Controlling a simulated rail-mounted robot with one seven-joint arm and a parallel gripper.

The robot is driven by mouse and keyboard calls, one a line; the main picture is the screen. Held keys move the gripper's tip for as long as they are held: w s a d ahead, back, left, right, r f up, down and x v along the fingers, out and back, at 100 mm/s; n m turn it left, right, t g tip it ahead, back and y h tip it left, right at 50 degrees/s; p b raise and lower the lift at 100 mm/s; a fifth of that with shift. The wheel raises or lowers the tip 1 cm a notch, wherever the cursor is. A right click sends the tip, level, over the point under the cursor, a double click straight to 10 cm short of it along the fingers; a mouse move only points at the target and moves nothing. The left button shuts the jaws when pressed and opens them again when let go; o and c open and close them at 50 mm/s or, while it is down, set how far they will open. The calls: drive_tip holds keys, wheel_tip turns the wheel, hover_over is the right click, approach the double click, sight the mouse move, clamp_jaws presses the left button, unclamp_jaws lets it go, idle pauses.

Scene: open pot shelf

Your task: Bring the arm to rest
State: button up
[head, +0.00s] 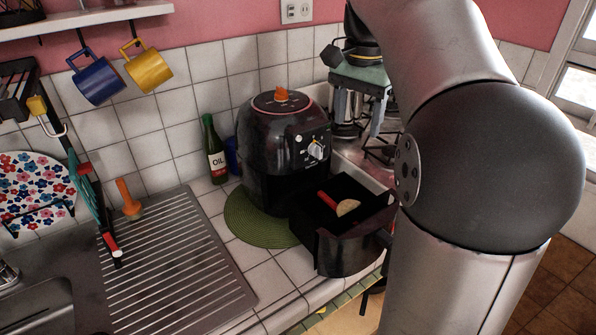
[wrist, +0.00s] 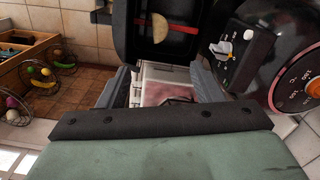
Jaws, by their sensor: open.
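My gripper (head: 357,118) hangs to the right of the black air fryer (head: 285,150), its fingers pointing down. In the wrist view my gripper (wrist: 160,88) is open, with a clear gap between its two fingers and nothing held. The air fryer's drawer (head: 345,253) is pulled out. A pale, half-round piece of food (head: 347,208) with a red strip beside it lies in the drawer; the pale piece also shows in the wrist view (wrist: 160,27). My arm hides part of the right side of the head view.
A green oil bottle (head: 214,150) stands left of the fryer, near a green round mat (head: 250,222). A ribbed drainboard (head: 180,265) lies left. Metal ware (head: 347,108) stands behind my gripper. Blue (head: 96,79) and yellow (head: 148,68) mugs hang under a shelf.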

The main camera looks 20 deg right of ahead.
drive_tip(key=s+a+f+n, duration=0.5)
drive_tip(key=s+f, duration=0.4)
drive_tip(key=f, duration=0.2)
drive_tip(key=s+a+f+n, duration=0.6)
drive_tip(key=s+f, duration=0.4)
drive_tip(key=f, duration=0.2)
drive_tip(key=shift+a+f+n+t, duration=0.2)
drive_tip(key=shift+a+n+t, duration=0.15)
drive_tip(key=shift+a, duration=0.45)
drive_tip(key=shift+s, duration=0.1)
